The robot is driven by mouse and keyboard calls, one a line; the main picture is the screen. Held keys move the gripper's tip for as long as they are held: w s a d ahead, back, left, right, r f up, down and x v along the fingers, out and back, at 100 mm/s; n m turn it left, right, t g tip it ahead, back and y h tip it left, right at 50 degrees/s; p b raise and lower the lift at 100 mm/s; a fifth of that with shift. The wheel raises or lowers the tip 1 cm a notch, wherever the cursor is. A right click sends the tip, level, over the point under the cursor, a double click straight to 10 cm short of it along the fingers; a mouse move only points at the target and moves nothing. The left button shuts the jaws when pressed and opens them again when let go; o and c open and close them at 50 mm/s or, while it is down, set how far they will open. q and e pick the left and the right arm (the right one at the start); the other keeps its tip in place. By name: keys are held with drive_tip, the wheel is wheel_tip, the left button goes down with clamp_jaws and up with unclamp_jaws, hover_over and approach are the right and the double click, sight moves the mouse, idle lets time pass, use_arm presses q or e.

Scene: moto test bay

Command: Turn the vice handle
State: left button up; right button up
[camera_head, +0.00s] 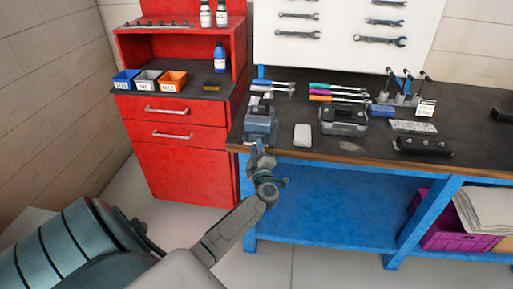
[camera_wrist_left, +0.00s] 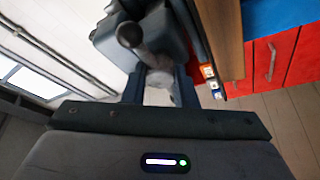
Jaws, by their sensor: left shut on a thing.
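The blue-grey vice (camera_head: 261,122) is mounted at the left front corner of the workbench. My left gripper (camera_head: 259,151) reaches up to the front of the vice, at the bench edge. The vice also shows at the top of the left wrist view (camera_wrist_left: 172,28), with a grey rounded bar end, part of the handle (camera_wrist_left: 130,36), pointing towards the camera. My left gripper (camera_wrist_left: 160,88) is shut on the handle there. The exact grip is small and partly hidden by the fingers. My right gripper is not in view.
A red cabinet (camera_head: 185,170) stands close on the left. The blue lower shelf (camera_head: 320,205) is mostly clear.

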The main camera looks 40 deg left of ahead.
use_arm(q)
drive_tip(key=o, duration=1)
drive_tip(key=shift+b+v, duration=1.4)
drive_tip(key=shift+v, duration=4)
drive_tip(key=shift+f, duration=0.1)
